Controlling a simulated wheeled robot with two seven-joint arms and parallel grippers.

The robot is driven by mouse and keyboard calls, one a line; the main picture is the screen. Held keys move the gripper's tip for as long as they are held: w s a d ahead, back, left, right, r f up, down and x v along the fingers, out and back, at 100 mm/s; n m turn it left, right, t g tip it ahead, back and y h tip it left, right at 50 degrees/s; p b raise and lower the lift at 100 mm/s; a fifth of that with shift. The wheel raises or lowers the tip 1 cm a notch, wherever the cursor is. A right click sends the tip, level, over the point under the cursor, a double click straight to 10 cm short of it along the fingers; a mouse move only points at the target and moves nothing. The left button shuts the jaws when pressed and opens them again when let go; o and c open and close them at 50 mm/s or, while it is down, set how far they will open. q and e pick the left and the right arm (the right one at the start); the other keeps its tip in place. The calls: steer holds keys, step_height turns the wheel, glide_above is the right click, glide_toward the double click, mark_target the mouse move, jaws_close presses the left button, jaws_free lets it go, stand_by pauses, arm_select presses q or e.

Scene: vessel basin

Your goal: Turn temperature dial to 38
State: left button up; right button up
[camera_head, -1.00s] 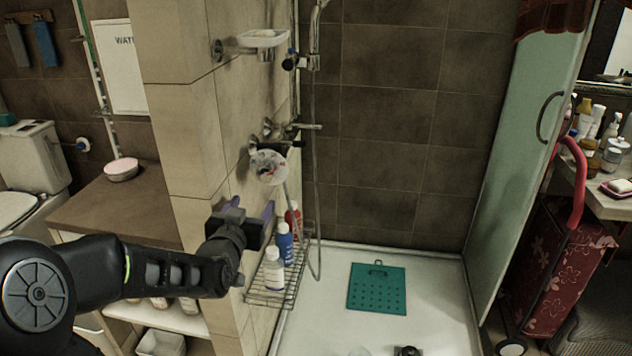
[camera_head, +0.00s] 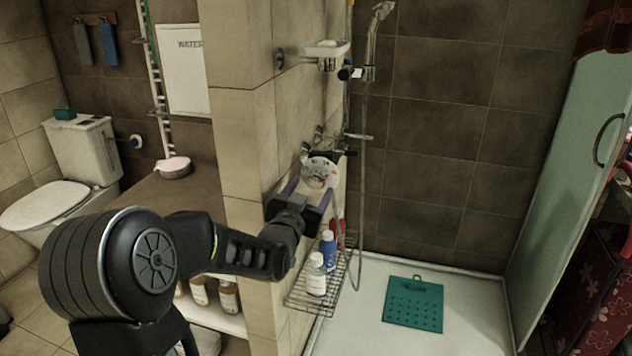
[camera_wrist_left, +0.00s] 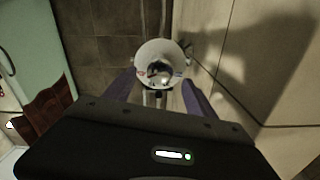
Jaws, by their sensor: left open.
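The temperature dial (camera_head: 320,173) is a round white disc with coloured marks, on the tiled wall of the shower corner. Its numbers are too small to read. My left gripper (camera_head: 309,188) is open, with its purple fingers pointing at the dial from the front. In the left wrist view the dial (camera_wrist_left: 160,62) lies ahead, centred between the spread fingers (camera_wrist_left: 157,88). Whether the fingertips touch it, I cannot tell. My right gripper is not in view.
A wire rack (camera_head: 322,292) with several bottles hangs below my gripper. A soap dish (camera_head: 326,48) and shower hose (camera_head: 362,130) are near the dial. A teal mat (camera_head: 413,304) lies on the shower floor, and a glass door (camera_head: 570,170) stands at right.

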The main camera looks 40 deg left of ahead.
mark_target(316, 182)
arm_select(q)
steer(key=x, duration=0.4)
steer(key=shift+w, duration=0.15)
steer(key=shift+c, duration=0.6)
steer(key=c, duration=1.3)
